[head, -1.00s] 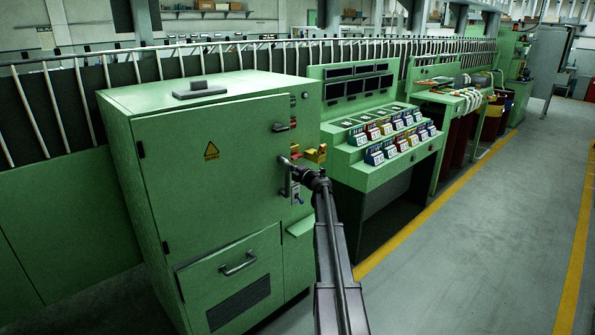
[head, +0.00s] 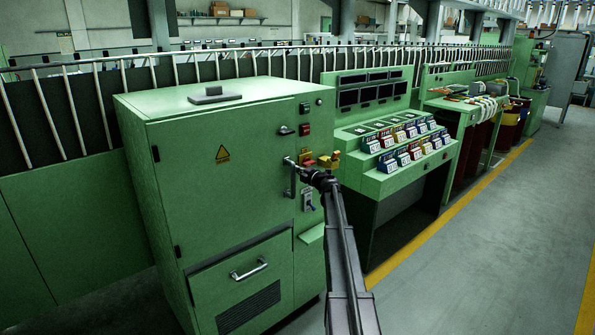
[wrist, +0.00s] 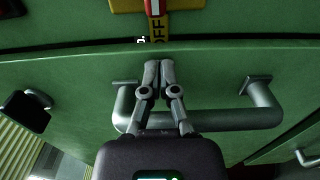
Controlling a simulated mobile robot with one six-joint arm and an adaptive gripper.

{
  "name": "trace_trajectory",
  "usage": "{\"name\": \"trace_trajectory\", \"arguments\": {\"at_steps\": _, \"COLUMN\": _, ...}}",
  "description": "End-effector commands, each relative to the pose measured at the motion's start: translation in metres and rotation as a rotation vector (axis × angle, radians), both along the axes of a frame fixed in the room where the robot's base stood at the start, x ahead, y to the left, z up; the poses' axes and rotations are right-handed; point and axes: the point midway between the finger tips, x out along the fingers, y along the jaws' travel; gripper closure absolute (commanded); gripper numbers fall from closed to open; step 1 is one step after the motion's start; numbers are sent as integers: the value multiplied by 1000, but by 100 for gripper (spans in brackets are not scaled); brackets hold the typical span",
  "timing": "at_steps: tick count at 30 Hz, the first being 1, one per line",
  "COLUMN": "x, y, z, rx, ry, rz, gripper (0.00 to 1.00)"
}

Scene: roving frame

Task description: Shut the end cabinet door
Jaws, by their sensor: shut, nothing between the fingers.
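The end cabinet door (head: 215,190) is the large green panel with a yellow warning triangle on the near cabinet. In the head view it looks flush or nearly flush with the frame. In the wrist view a thin dark line runs along the edge of the door (wrist: 60,85). The grey bar handle (wrist: 235,119) is on the door and also shows in the head view (head: 292,181). My gripper (wrist: 158,65) is shut and empty, its fingertips at the door face near that edge, beside the handle. I cannot tell whether they touch.
Yellow and red switches (head: 329,160) sit on the cabinet's fixed strip just right of the door. A lower drawer (head: 240,285) with its own handle is below. A control console (head: 400,165) stands to the right. The grey floor (head: 500,240) is clear at the right.

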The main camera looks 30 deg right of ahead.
Motion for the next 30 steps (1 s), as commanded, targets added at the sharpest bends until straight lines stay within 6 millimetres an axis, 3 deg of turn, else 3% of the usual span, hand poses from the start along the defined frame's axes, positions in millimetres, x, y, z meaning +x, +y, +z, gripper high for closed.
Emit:
{"name": "trace_trajectory", "arguments": {"at_steps": 8, "x": -27, "y": -6, "z": 0, "rx": 0, "ry": 0, "rz": -1, "gripper": 100}}
{"name": "trace_trajectory", "arguments": {"at_steps": 21, "x": -100, "y": -18, "z": 0, "rx": 0, "ry": 0, "rz": -3, "gripper": 100}}
{"name": "trace_trajectory", "arguments": {"at_steps": 30, "x": -120, "y": -21, "z": 0, "rx": 0, "ry": 0, "rz": -1, "gripper": 100}}
